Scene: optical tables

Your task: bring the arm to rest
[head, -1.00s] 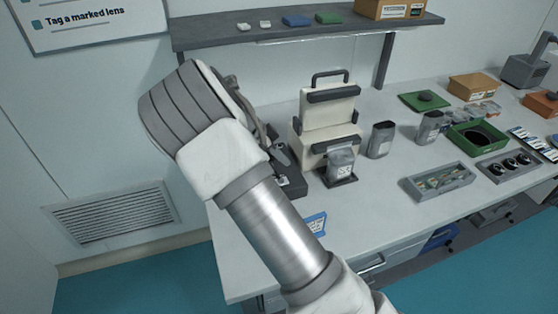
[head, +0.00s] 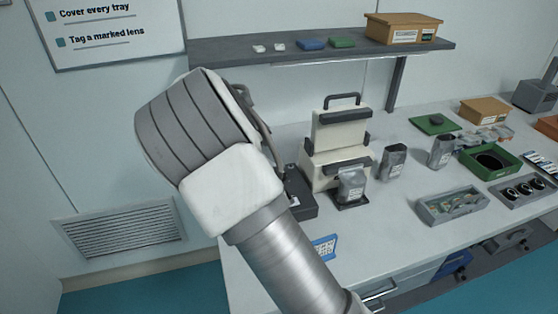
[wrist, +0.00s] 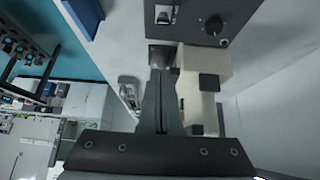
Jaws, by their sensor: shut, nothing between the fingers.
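My arm (head: 265,235) reaches up from the bottom of the head view, with its thick grey and white joint in front of the bench's left end. In the head view my gripper is mostly hidden behind that joint. In the wrist view my gripper (wrist: 160,75) shows its two dark fingers together, with nothing between them. Beyond the fingertips are a cream-coloured device (wrist: 205,75) and a dark box with a knob (wrist: 205,20). I cannot tell how far the fingers are from them.
The bench (head: 400,225) holds a cream case with a handle (head: 340,130), a foil pouch (head: 351,186), grey cups (head: 393,162), a grey tray (head: 450,205) and a green tray (head: 490,160). A shelf (head: 290,58) runs above. Blue floor (head: 180,290) is clear at lower left.

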